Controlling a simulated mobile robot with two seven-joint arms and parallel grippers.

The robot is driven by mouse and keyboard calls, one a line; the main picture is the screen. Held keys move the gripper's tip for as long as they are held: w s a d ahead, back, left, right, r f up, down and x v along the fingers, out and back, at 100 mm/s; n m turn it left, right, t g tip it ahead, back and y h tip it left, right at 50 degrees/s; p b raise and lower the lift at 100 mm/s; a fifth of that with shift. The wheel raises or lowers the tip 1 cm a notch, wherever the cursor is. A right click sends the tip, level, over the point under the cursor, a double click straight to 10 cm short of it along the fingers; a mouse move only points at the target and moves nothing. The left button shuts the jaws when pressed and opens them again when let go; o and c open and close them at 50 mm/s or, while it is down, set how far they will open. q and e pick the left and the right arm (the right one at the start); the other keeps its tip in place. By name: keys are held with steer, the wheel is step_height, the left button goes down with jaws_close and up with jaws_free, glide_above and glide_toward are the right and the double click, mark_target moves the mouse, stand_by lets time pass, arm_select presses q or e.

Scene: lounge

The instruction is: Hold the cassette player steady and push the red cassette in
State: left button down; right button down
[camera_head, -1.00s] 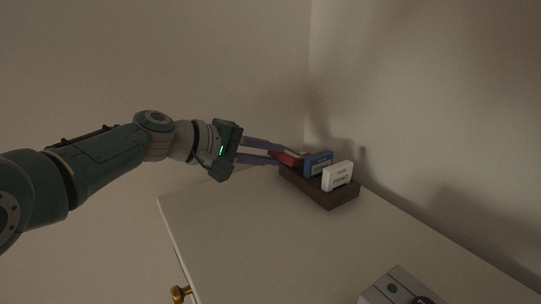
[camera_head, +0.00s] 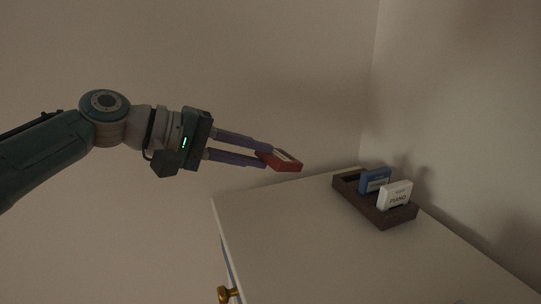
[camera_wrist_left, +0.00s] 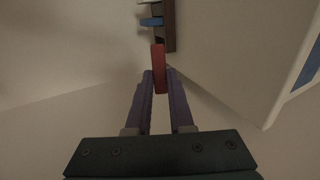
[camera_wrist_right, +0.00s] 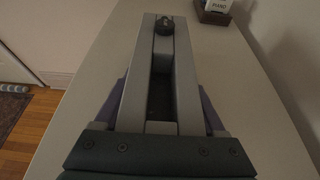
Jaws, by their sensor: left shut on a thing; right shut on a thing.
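The red cassette (camera_head: 280,161) is between the fingertips of my left gripper (camera_head: 268,157), in the air left of the table's back corner in the head view. It also shows in the left wrist view (camera_wrist_left: 159,68), with a finger on each side. The cassette player (camera_wrist_right: 186,85) is a grey box on the table in the right wrist view, with a long dark slot and a dark knob at its far end. My right gripper (camera_wrist_right: 163,98) is shut on it, fingers along both sides.
A dark wooden rack (camera_head: 350,193) stands on the white table (camera_head: 280,235), near the wall. It holds a blue cassette (camera_head: 375,181) and a white cassette (camera_head: 397,196) marked PIANO. A brass knob (camera_head: 226,295) sticks out at the table's side. The tabletop before the rack is clear.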

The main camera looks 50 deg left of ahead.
arm_select(q)
steer(key=w+d+r+m+g+h, duration=0.1)
steer(key=d+r+g, duration=0.25)
steer(key=d, duration=0.85)
steer(key=w+d+r+m+g, duration=0.1)
steer(key=d+r+m+g, duration=0.2)
steer(key=d, duration=0.8)
steer(key=w+d+r+g+h, duration=0.1)
steer(key=d+r+g, duration=0.3)
steer(key=d, duration=0.8)
steer(key=s+d+r+n+g+y, duration=0.2)
steer(key=s+d, duration=0.5)
step_height(320, 180, down, 7)
steer(key=s+a+n+g, duration=0.1)
steer(key=a+n, duration=0.1)
steer(key=shift+a+y, duration=0.3)
steer(key=shift+y, duration=0.1)
steer(key=shift+a+f, duration=0.1)
steer(key=shift+f, duration=1.85)
